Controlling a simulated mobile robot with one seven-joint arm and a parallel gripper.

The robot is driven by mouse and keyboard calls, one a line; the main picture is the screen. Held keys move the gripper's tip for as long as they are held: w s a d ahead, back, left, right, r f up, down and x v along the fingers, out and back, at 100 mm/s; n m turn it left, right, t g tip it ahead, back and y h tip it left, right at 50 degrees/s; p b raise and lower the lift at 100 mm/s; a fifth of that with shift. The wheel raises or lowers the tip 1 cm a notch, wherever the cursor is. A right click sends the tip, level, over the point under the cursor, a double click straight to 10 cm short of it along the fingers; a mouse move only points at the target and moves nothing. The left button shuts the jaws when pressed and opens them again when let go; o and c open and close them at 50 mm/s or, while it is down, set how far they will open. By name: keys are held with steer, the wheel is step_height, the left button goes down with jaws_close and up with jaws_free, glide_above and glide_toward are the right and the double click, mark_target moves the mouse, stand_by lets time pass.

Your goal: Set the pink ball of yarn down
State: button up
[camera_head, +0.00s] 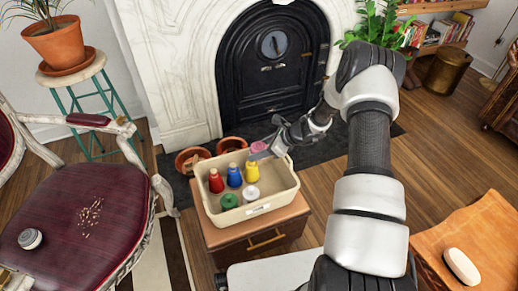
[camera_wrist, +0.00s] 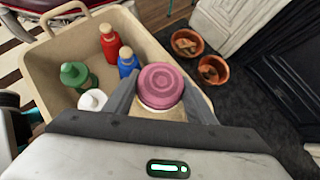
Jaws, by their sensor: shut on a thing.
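My gripper (camera_head: 262,149) is shut on the pink ball of yarn (camera_head: 258,147). In the wrist view the pink ball (camera_wrist: 161,85) has a round, ringed top and sits between the two fingers (camera_wrist: 163,102). In the head view it appears at the far right corner of a cream bin (camera_head: 262,212). Whether it touches the bin's rim or anything below cannot be told. A tan surface shows just beneath the ball in the wrist view, partly hidden by my gripper.
The bin stands on a wooden cabinet (camera_head: 252,240) and holds red (camera_head: 216,182), blue (camera_head: 234,176), yellow (camera_head: 252,172), green (camera_head: 229,201) and white (camera_head: 252,194) bottles. Two terracotta bowls (camera_wrist: 187,43) sit behind it by the fireplace (camera_head: 272,60). A burgundy chair (camera_head: 85,215) is left.

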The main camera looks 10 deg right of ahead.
steer(key=o, duration=1.1)
steer(key=shift+c, duration=0.2)
steer(key=shift+r, duration=0.3)
steer(key=p+v, duration=0.3)
steer(key=v, duration=0.9)
steer(key=shift+r, duration=0.3)
